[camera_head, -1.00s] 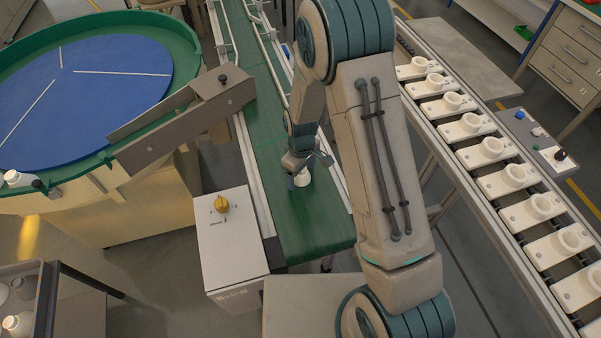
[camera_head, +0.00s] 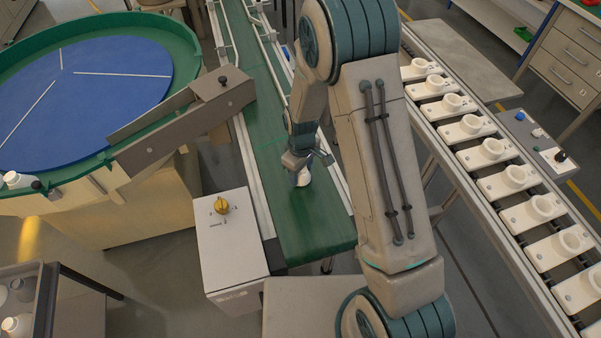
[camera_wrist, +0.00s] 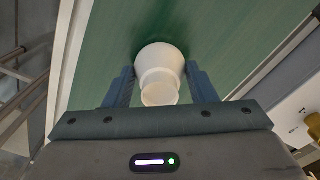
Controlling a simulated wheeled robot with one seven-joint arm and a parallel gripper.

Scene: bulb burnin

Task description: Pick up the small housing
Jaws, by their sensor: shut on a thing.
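The small white housing (camera_wrist: 160,62) is between the two blue fingers of my gripper (camera_wrist: 160,88) in the wrist view. The gripper is shut on it, one finger on each side. It has a wide round end and a narrower round end nearer the palm. In the head view the housing (camera_head: 303,178) shows as a small white shape under my gripper (camera_head: 302,168), over the near part of the green belt (camera_head: 313,222). I cannot tell whether it still touches the belt.
A blue turntable (camera_head: 85,85) with a green rim and a chute (camera_head: 185,120) stand at left. A control box (camera_head: 232,245) with a yellow knob is beside the belt. At right, a conveyor carries several white holders (camera_head: 515,178). A bin (camera_head: 25,300) with white pieces is at lower left.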

